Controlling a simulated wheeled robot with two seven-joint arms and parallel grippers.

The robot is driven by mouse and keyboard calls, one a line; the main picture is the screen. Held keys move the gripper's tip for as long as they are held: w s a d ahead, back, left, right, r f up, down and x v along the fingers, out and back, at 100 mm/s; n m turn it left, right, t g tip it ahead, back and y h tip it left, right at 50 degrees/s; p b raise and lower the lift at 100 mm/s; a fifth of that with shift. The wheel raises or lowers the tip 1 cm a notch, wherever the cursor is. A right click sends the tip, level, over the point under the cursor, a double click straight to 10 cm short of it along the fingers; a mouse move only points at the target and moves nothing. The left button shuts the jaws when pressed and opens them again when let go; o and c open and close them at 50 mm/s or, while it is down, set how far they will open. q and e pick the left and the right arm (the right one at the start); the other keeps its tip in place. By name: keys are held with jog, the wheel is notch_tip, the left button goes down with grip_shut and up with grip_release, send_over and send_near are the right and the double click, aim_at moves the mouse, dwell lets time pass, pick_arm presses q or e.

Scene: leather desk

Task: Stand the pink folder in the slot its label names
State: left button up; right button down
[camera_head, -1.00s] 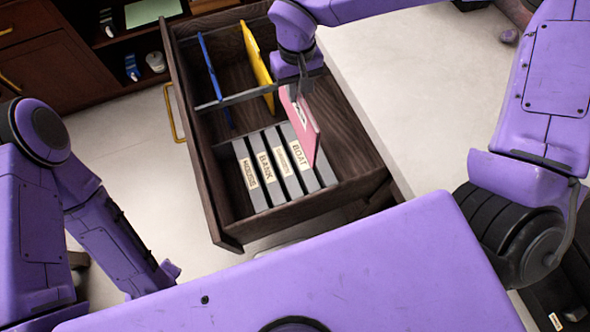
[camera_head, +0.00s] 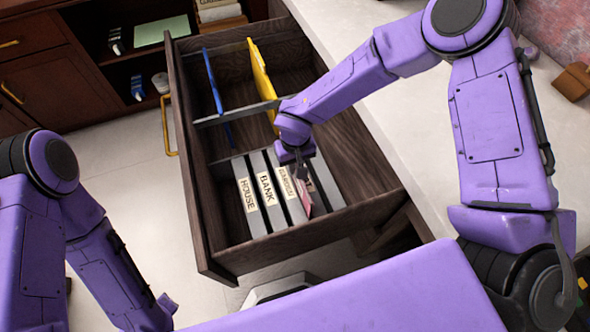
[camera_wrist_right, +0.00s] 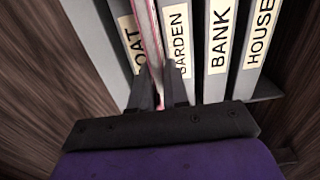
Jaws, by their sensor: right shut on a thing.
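The pink folder (camera_head: 310,208) is largely hidden under my right gripper (camera_head: 300,168) in the head view. In the right wrist view the folder (camera_wrist_right: 149,35) is edge-on between the fingers of my right gripper (camera_wrist_right: 160,85), which is shut on it. There it lies between the grey dividers labelled BOAT (camera_wrist_right: 127,30) and GARDEN (camera_wrist_right: 177,50). Its own label is not readable, and I cannot tell how deep it sits. The BANK divider (camera_head: 270,200) and HOUSE divider (camera_head: 249,205) stand to the left in the head view. My left gripper is not in view.
The open dark wooden drawer (camera_head: 194,180) surrounds the dividers. The drawer walls stand close around the dividers.

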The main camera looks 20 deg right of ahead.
jog(key=shift+f, duration=0.95)
jog(key=c, duration=1.1)
grip_release()
jog(key=shift+f, duration=0.15)
